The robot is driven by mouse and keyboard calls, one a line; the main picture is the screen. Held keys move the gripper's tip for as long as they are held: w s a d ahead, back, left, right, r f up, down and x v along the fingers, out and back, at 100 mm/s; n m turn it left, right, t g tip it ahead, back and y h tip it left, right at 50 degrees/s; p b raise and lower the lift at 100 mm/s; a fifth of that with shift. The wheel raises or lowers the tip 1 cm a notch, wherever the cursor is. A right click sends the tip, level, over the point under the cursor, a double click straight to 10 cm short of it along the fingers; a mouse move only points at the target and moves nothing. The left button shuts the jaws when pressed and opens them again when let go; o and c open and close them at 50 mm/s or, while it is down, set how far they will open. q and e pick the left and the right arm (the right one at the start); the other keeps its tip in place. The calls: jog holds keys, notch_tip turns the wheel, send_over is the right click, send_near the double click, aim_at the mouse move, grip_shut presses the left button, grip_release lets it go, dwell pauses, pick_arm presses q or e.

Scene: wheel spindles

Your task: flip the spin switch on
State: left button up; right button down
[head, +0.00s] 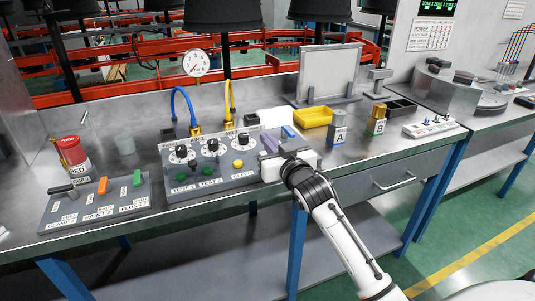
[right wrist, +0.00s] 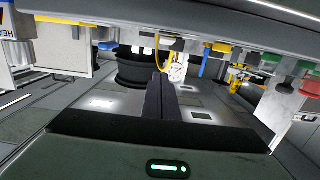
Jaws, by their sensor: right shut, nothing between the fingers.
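The grey control panel (head: 215,185) on the bench carries black dials, green and yellow buttons, and small labels. A dial (head: 243,139) sits near its right side, left of my gripper. I cannot read a label that marks the spin switch; my gripper covers the panel's right end. My right gripper (head: 268,146) is over that end, shut and empty. In the right wrist view its dark fingers (right wrist: 160,98) are together, with panel controls along the top right, including a green button (right wrist: 307,85). Contact with the panel cannot be told. My left gripper is not in view.
A second panel (head: 85,216) with black, orange and green levers is at the left, with a red-capped can (head: 71,150) behind it. Blue (head: 187,103) and yellow hoses rise behind the control panel. A yellow tray (head: 313,117) and a small white box (head: 431,128) stand to the right.

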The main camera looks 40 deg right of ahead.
notch_tip(320, 180, down, 3)
jog(key=shift+w, duration=0.1)
jog(key=shift+f, duration=0.5)
